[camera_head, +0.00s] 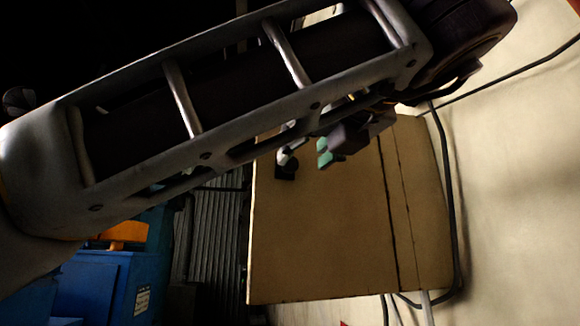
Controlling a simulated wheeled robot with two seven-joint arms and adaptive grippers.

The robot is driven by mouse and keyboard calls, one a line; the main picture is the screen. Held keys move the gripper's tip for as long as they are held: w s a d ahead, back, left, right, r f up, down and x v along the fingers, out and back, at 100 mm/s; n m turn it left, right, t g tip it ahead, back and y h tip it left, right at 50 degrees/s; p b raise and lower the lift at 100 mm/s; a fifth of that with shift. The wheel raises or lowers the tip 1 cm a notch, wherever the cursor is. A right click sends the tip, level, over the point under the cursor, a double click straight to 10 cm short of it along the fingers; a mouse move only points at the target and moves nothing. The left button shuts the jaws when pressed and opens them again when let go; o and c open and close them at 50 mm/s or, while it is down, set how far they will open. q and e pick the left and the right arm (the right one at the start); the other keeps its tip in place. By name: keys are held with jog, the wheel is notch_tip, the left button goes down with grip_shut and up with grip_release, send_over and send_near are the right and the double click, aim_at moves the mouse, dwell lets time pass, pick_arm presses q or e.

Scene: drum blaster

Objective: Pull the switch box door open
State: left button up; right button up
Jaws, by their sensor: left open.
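The switch box (425,220) is tan and fixed to the pale wall on the right. Its broad door panel (320,235) faces me, with a dark seam along its right side. I cannot tell whether the door stands ajar. My left gripper (328,152), with green finger pads, is just right of the handle, in front of the panel's upper part. It is open and looks empty; its forearm hides part of it and the box's top. My right gripper is not in view.
Black cables (452,200) run along the wall around the box's right side, and pipes (425,305) come out below it. A blue cabinet (95,285) and a grey corrugated panel (205,235) stand at lower left. My left arm covers the upper left.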

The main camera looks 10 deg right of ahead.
pick_arm(q)
jog(key=shift+s+d, duration=0.15)
jog(key=shift+s, duration=0.85)
jog(key=shift+s+d, duration=0.15)
jog(key=shift+s, duration=0.8)
